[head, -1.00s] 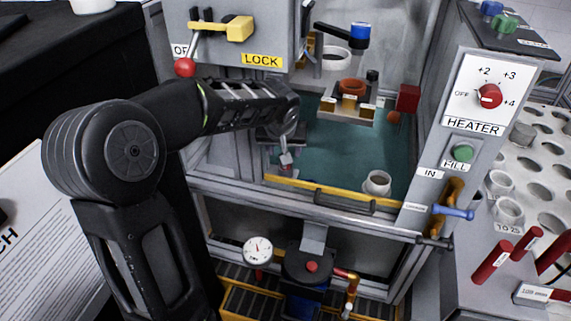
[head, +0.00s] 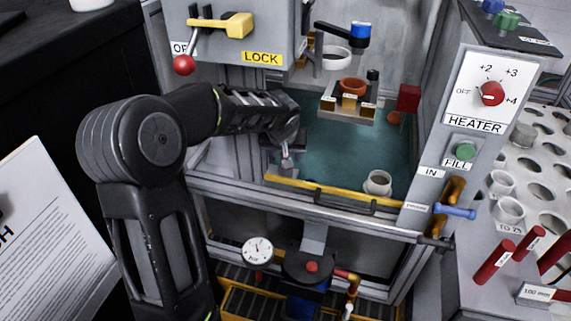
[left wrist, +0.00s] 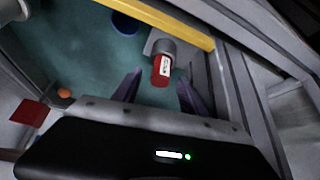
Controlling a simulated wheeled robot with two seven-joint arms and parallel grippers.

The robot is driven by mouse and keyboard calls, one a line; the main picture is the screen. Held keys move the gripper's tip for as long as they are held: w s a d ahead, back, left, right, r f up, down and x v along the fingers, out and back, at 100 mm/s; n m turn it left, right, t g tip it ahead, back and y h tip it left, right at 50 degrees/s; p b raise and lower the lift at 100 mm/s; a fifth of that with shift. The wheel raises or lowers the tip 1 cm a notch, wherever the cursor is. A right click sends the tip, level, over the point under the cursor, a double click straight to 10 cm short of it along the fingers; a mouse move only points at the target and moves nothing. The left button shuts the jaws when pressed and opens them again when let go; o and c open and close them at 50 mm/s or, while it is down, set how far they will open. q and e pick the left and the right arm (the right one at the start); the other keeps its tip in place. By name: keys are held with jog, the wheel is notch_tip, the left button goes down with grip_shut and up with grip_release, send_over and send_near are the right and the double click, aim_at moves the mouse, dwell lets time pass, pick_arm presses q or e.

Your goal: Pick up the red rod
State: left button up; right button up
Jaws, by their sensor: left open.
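In the left wrist view a short red rod (left wrist: 161,72) with a white label sticks out of a grey holder (left wrist: 165,47). My left gripper (left wrist: 157,88) is open, with its two dark fingers apart on either side of the rod's near end. The rod is not gripped, and I cannot tell whether a finger touches it. In the head view my left gripper (head: 287,150) reaches into the teal-floored enclosure (head: 335,150), and the arm hides most of the rod there. My right gripper is not in view.
A yellow sill (head: 320,189) borders the enclosure's front. A white cup (head: 377,182) and a red block (head: 408,97) are inside. A lever with a red ball (head: 183,65) hangs near my forearm.

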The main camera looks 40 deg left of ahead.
pick_arm(q)
grip_shut()
dwell(0.4)
jog(key=shift+r, duration=0.1)
jog(key=shift+r+p, duration=0.5)
jog(key=shift+r, duration=1)
jog(key=shift+w+d+r, duration=0.1)
jog(key=shift+d+r, duration=0.15)
jog(key=shift+d, duration=0.05)
jog(key=w+d, duration=0.3)
jog(key=d, duration=0.5)
jog(key=w+d, duration=0.2)
jog(key=d, duration=0.6)
jog(key=shift+w+d+b, duration=0.2)
jog(key=shift+w+b, duration=0.1)
jog(key=shift+w, duration=0.1)
